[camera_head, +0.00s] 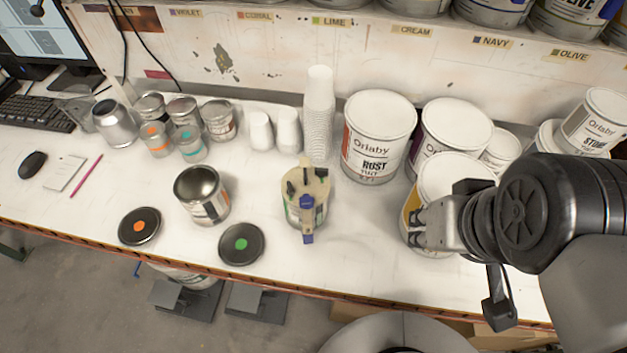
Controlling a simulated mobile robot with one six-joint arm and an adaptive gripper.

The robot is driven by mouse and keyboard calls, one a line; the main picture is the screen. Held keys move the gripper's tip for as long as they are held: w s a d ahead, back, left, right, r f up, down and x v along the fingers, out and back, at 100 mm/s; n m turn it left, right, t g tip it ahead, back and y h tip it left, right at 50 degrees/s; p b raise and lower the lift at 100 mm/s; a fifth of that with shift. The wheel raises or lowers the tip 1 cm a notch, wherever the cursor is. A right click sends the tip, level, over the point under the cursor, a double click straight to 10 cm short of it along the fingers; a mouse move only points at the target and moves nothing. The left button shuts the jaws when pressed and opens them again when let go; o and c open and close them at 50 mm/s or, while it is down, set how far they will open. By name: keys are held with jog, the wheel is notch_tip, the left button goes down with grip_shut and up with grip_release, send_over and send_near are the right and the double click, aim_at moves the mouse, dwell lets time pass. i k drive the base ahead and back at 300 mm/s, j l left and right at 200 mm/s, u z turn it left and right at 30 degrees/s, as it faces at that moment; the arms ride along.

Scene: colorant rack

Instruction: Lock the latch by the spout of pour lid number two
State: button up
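A small can with a beige pour lid (308,184) stands upright on the bench near the middle. Dark latch-like pieces sit on the lid, and a blue piece (307,230) is at its near side. I cannot read a number on the lid or tell whether any latch is locked. My gripper (416,226) is to the right of this can, apart from it, in front of a large white-lidded can with a yellow label. It holds nothing that I can see; its finger opening is unclear.
Two dark round lids, one with an orange dot (139,226) and one with a green dot (241,244), lie left. Stacked white cups (319,115) and a large RUST can (377,140) stand behind the pour lid. Bench between can and gripper is clear.

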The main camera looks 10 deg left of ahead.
aim_at(320, 172)
jog(key=l+u, duration=0.2)
jog(key=u, duration=0.15)
jog(key=l+u, duration=0.15)
jog(key=u, duration=0.2)
jog(key=k+l+u, duration=0.1)
jog(key=u, duration=0.25)
